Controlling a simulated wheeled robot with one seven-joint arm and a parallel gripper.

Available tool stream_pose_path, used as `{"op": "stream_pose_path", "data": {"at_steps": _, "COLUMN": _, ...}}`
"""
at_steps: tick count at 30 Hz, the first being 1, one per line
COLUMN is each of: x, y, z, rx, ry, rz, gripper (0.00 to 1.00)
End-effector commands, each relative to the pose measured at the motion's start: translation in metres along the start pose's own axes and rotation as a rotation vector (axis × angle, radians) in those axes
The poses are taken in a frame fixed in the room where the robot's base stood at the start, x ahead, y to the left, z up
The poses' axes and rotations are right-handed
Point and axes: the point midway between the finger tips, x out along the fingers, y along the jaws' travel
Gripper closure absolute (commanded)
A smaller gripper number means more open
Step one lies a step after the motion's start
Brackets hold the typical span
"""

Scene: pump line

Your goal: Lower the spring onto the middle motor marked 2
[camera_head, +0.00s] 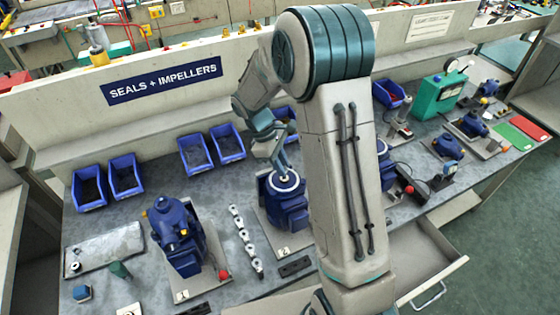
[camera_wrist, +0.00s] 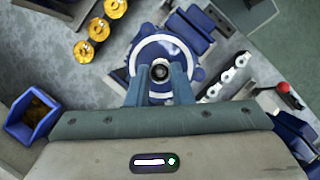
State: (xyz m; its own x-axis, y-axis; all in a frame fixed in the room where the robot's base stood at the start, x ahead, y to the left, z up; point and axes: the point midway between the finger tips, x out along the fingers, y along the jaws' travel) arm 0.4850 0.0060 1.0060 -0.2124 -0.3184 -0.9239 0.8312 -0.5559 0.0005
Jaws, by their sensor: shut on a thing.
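The middle motor (camera_head: 290,212) is blue with a white ring on its upturned face. My gripper (camera_head: 284,172) points down over the ring's centre. In the wrist view, my gripper (camera_wrist: 160,75) is shut on the spring (camera_wrist: 159,71), a small dark ring between the fingertips. The motor's white ring (camera_wrist: 147,46) surrounds the fingertips in that view. The spring is hidden in the head view. I cannot tell whether it touches the motor.
Another blue motor (camera_head: 178,235) stands to the left, with a red knob (camera_head: 223,275) near it. A row of metal parts (camera_head: 243,236) lies between the motors. Blue bins (camera_head: 195,153) line the back. In the wrist view, several gold parts (camera_wrist: 85,51) lie at upper left. My arm hides the bench's middle right.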

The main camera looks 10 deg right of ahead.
Motion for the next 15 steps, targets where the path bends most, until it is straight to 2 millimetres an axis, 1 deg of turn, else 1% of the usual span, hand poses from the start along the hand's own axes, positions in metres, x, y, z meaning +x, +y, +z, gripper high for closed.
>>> {"op": "stream_pose_path", "data": {"at_steps": 1, "x": 0.008, "y": 0.000, "z": -0.004, "rx": -0.001, "ry": 0.000, "rz": 0.000, "gripper": 1.00}}
{"op": "stream_pose_path", "data": {"at_steps": 6, "x": 0.017, "y": 0.000, "z": -0.007, "rx": -0.001, "ry": 0.001, "rz": 0.001, "gripper": 1.00}}
{"op": "stream_pose_path", "data": {"at_steps": 15, "x": 0.018, "y": 0.000, "z": -0.008, "rx": -0.001, "ry": 0.001, "rz": 0.001, "gripper": 1.00}}
